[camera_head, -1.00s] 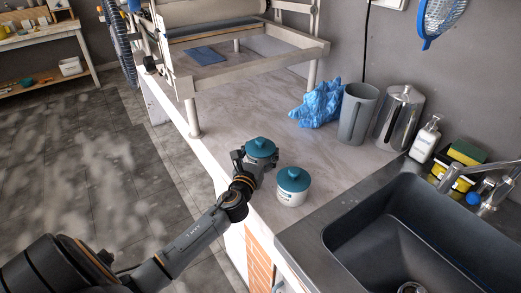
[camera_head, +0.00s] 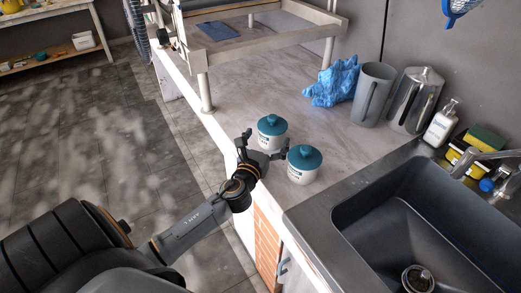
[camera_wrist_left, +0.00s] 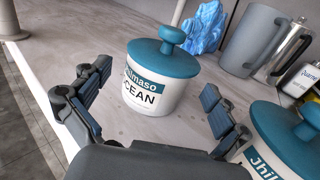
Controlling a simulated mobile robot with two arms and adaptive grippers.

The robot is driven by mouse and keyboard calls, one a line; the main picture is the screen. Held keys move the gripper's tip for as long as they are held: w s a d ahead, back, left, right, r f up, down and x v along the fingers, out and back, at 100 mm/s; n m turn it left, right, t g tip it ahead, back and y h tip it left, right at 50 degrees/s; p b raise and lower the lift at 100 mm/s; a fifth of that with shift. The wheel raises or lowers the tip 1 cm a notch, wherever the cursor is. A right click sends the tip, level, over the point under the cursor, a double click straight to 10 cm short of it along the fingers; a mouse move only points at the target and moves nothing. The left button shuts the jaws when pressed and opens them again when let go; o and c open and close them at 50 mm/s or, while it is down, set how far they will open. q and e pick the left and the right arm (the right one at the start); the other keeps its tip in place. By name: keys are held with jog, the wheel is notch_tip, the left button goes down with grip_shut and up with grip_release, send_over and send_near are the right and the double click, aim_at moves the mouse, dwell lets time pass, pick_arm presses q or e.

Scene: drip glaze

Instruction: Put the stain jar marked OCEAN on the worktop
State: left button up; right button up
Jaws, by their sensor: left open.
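The OCEAN stain jar (camera_head: 271,136) is white with a teal knobbed lid and stands upright on the worktop (camera_head: 232,90). Its label partly reads "CEAN" in the left wrist view (camera_wrist_left: 152,90). A second, similar jar (camera_head: 303,168) stands just nearer the sink; its label is cut off at the right of the wrist view (camera_wrist_left: 285,140). My left gripper (camera_head: 264,146) is open at the worktop's front edge. In the wrist view its fingers (camera_wrist_left: 152,100) are spread to either side of the OCEAN jar, with gaps showing, and hold nothing. My right gripper is not in view.
A dark sink (camera_head: 400,215) lies at the right. A framed rack (camera_head: 205,92) stands at the back left. The middle worktop is clear.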

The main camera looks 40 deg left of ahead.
pick_arm(q)
jog(key=v, duration=0.7)
jog(key=shift+s+d+r+b, duration=0.1)
jog(key=shift+s+b, duration=0.15)
jog(key=shift+b, duration=0.1)
